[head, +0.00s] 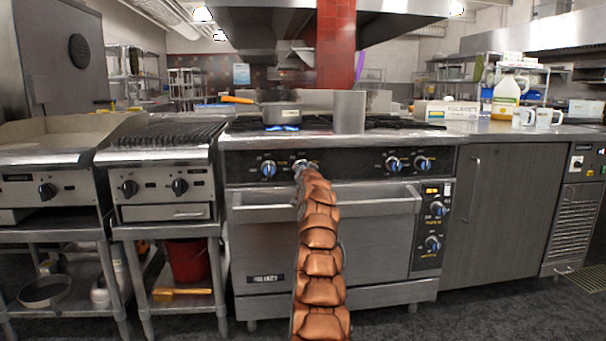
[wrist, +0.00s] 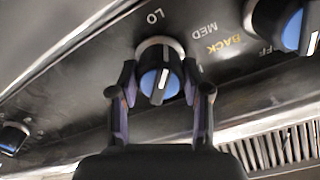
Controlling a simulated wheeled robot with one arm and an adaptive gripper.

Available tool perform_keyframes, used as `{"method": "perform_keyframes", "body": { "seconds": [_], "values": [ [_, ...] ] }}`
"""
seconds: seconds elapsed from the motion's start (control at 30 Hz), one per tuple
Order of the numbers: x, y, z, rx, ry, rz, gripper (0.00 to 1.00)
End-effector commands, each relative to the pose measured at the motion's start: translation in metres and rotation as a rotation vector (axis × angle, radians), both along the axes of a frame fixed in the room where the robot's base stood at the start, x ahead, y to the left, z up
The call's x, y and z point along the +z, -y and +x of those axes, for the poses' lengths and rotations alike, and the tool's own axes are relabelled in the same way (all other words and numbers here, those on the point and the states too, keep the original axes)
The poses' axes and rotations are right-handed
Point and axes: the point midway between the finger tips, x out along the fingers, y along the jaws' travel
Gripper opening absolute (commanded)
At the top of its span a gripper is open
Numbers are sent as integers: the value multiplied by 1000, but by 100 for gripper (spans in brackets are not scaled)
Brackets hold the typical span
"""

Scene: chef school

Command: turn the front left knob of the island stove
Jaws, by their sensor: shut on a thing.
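The stove (head: 330,240) stands straight ahead, with a row of black and blue knobs on its front panel. My gripper (head: 301,170) is at the second knob from the left in that row, and it largely hides this knob in the head view. The wrist view is turned over and shows my gripper (wrist: 160,88) with one finger on each side of this black and blue knob (wrist: 160,75), shut on it. The letters LO and MED show beside it. The leftmost knob (head: 268,168) is close by and free; it also shows in the wrist view (wrist: 284,24).
A pan with an orange handle (head: 281,113) sits over a blue flame on the stove. A tall pot (head: 349,112) stands right of it. The oven handle (head: 370,203) juts out below the knobs. A grill (head: 165,150) adjoins on the left.

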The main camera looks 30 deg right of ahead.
Motion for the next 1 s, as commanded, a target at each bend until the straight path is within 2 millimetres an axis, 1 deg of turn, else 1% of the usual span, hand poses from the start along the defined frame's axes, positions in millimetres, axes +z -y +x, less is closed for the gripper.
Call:
{"method": "perform_keyframes", "body": {
  "seconds": [0.2, 0.43, 0.63, 1.0],
  "values": [
    [-1, 0, 1, 0, -66, -154, 13],
    [0, 0, 0, 1, -115, -264, 13],
    [0, -1, 1, 1, -135, -314, 13],
    [-1, -2, 1, 3, -142, -330, 13]
  ]
}}
